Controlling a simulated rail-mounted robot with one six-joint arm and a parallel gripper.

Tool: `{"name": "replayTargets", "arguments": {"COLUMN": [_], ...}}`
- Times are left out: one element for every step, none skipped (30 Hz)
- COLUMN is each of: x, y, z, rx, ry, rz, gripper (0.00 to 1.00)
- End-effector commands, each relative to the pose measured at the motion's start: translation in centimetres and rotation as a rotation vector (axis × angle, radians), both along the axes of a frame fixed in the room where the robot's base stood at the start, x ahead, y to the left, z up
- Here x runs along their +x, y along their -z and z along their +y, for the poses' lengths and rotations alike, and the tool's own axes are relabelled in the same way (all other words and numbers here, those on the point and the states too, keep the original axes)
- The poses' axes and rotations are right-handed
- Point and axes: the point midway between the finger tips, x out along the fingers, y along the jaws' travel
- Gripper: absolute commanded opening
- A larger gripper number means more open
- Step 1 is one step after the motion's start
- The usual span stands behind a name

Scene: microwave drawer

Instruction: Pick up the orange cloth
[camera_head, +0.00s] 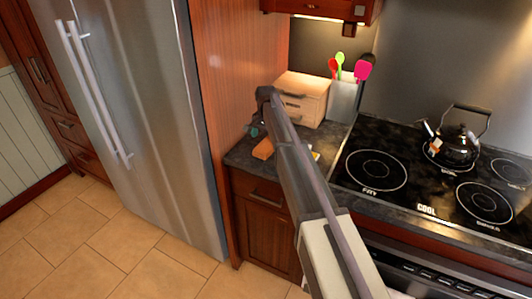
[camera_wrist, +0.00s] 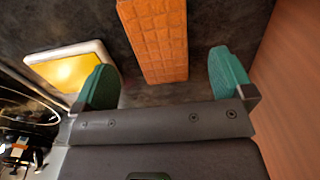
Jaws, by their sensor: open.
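The orange cloth (camera_wrist: 155,38) lies flat on the dark counter, a long strip with a grid pattern, its top end cut off in the wrist view. In the head view the orange cloth (camera_head: 263,149) shows as a small patch on the counter left of the stove, partly hidden by my arm. My gripper (camera_wrist: 165,77) is open, its two green fingertips apart. In the wrist view the cloth's near end appears between the fingertips, and nothing is held. In the head view my gripper (camera_head: 256,131) is above the counter beside the cloth, mostly hidden by my arm.
A white-rimmed yellow item (camera_wrist: 70,68) lies left of the cloth, close to the left finger. A wooden panel (camera_wrist: 290,85) stands close on the right. A cream box (camera_head: 301,98) and a utensil holder (camera_head: 343,99) stand behind. The stove (camera_head: 420,185) holds a kettle (camera_head: 455,148).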

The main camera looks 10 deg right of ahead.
Motion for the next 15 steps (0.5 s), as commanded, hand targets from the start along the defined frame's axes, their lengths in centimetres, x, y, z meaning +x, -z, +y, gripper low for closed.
{"name": "replayTargets", "arguments": {"x": [0.0,0.1,0.1,0.1,0.2,0.1,0.1,0.1,0.1,0.1,0.1,0.1,0.1,0.1,0.1], "y": [1.1,1.8,2.7,3.4,4.0,4.7,5.1,5.3,5.3,5.2,5.0,4.9,4.8,4.8,4.8], "z": [-0.1,-0.1,-0.1,-0.2,-0.2,-0.2,-0.2,-0.2,-0.2,-0.2,-0.2,-0.2,-0.2,-0.2,-0.2], "rx": [0.000,0.000,0.000,0.000,0.000,0.000,0.000,0.000,0.000,0.000,0.000,0.000,0.000,0.000,0.000], "ry": [0.000,0.000,0.000,0.000,0.000,0.000,0.000,0.000,0.000,0.000,0.000,0.000,0.000,0.000,0.000], "rz": [0.000,0.000,0.000,0.000,0.000,0.000,0.000,0.000,0.000,0.000,0.000,0.000,0.000,0.000,0.000], "gripper": [0.99,0.99,0.99,0.99,0.99,0.99,0.99,0.99,0.99,0.99,0.99,0.99,0.99,0.99,0.98]}}
